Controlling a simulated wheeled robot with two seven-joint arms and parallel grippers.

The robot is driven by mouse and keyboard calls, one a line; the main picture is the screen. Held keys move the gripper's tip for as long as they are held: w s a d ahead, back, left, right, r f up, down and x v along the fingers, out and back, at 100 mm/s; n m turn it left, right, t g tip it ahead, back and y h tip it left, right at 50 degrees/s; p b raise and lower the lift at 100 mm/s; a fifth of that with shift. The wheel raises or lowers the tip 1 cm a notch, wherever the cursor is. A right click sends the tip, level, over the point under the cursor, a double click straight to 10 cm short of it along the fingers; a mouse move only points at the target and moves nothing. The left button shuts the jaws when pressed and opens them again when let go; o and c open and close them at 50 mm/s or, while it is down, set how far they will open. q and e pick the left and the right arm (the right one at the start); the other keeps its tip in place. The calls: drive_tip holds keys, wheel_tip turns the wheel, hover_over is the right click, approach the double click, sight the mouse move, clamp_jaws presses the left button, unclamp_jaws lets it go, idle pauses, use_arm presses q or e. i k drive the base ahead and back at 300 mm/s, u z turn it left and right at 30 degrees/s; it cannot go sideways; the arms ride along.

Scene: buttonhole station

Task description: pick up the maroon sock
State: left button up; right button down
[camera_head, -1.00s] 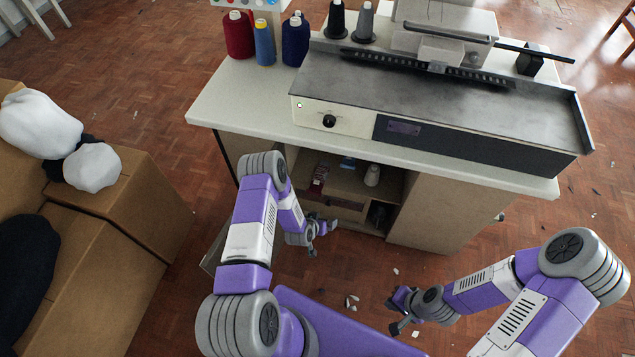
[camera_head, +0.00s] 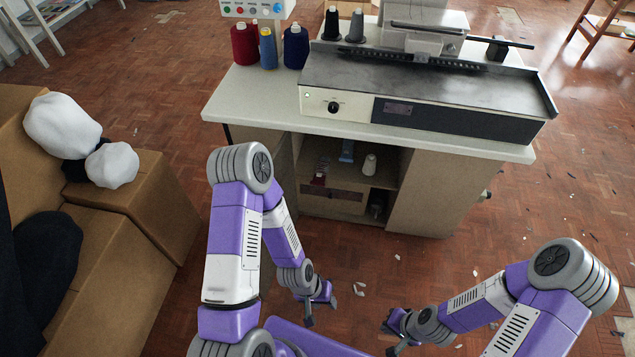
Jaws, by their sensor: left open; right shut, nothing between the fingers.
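I cannot make out a maroon sock for certain in the head view. My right gripper (camera_head: 394,335) is shut and empty, low at the bottom middle, also apart from everything.
The cabinet (camera_head: 440,195) carries a worktop (camera_head: 255,108) with thread cones and a sewing machine (camera_head: 425,85). Small scraps lie on the otherwise open floor between.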

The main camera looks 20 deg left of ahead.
sight(323, 168)
drive_tip(key=z, duration=0.35)
drive_tip(key=i, duration=1.55)
drive_tip(key=u, duration=0.9)
